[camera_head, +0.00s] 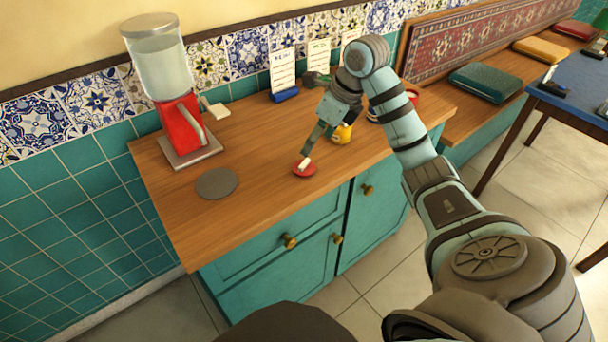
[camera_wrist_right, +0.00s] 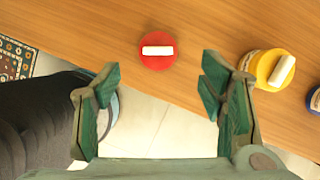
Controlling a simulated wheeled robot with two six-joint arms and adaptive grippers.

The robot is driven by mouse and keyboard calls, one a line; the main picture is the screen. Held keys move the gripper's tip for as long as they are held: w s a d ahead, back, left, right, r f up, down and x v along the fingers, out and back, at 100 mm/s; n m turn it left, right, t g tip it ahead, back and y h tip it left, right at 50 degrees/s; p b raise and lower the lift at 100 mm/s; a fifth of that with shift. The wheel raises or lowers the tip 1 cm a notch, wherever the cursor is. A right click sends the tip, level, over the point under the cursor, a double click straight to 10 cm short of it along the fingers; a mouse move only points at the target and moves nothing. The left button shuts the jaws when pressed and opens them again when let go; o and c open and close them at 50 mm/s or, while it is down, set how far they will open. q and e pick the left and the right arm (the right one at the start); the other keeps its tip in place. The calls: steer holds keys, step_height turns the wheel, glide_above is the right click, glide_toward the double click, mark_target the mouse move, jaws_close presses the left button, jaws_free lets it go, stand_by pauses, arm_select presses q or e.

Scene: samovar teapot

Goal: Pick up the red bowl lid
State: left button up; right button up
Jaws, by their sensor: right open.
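The red lid (camera_head: 305,170) is a small red disc with a white bar handle and rests near the front edge of the wooden counter (camera_head: 240,140). In the right wrist view the red lid (camera_wrist_right: 157,59) lies ahead of the fingers, roughly centred between them and apart from both. My right gripper (camera_wrist_right: 160,90) is open with nothing between its fingers. In the head view my right gripper (camera_head: 309,145) points down close to the lid and partly overlaps its handle. My left gripper does not show.
A yellow lidded pot (camera_head: 342,134) stands just right of the gripper and also shows in the wrist view (camera_wrist_right: 268,68). A red-based dispenser (camera_head: 178,125) stands at the back left. A grey disc (camera_head: 217,183) lies on clear counter. Cards (camera_head: 283,75) stand along the wall.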

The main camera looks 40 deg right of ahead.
mark_target(305, 163)
steer(key=x, duration=0.2)
steer(key=b+x, duration=0.1)
steer(key=x, duration=0.5)
steer(key=shift+s+f+b, duration=0.35)
steer(key=shift+b, duration=0.05)
steer(key=shift+w+a+f, duration=0.1)
steer(key=c, duration=1.1)
steer(key=shift+o, duration=0.2)
